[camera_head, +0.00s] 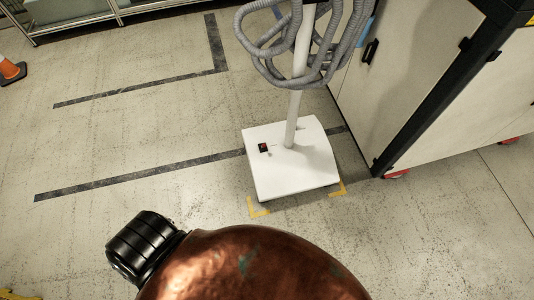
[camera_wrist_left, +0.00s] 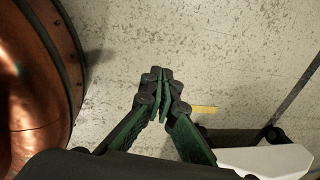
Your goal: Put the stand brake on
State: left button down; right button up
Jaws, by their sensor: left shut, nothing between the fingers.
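The stand has a white square base (camera_head: 287,175) on the floor and a white upright pole (camera_head: 299,75). A small black fitting with a red mark (camera_head: 264,148) sits on the base top, left of the pole. I cannot tell whether it is the brake. In the left wrist view, part of the white base (camera_wrist_left: 265,160) shows at the bottom right, with a dark caster (camera_wrist_left: 274,134) at its edge. My left gripper (camera_wrist_left: 163,92) is shut and empty, left of the base and apart from it. Neither gripper shows in the head view.
Coiled grey hose (camera_head: 258,55) hangs around the pole. A large pale cabinet (camera_head: 425,95) stands close on the right. A rounded copper-coloured body (camera_head: 255,265) with a black ribbed part (camera_head: 145,247) fills the foreground. Floor left of the stand is clear. Yellow corner marks (camera_head: 258,208) lie by the base.

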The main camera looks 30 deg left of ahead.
pick_arm(q)
jog(key=w+a+m+t+y+b, duration=0.1)
jog(key=w+m+t+y+b, duration=0.25)
jog(key=w+m+b, duration=1.35)
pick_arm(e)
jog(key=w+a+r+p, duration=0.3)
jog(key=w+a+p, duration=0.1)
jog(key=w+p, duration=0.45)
pick_arm(q)
jog(key=w+r+m+t+y+b, duration=0.1)
jog(key=w+r+b, duration=0.2)
jog(key=w, duration=0.5)
jog(key=w+r+m+t+y+b, duration=0.1)
jog(key=w+r+t+b, duration=0.1)
jog(key=w+r, duration=0.4)
jog(key=w+r+t+y+b, duration=0.1)
jog(key=w+r+b, duration=0.3)
jog(key=w, duration=0.8)
jog(key=shift+d+r+m+t, duration=0.15)
jog(key=shift+r+m+t, duration=0.25)
jog(key=shift+t, duration=0.35)
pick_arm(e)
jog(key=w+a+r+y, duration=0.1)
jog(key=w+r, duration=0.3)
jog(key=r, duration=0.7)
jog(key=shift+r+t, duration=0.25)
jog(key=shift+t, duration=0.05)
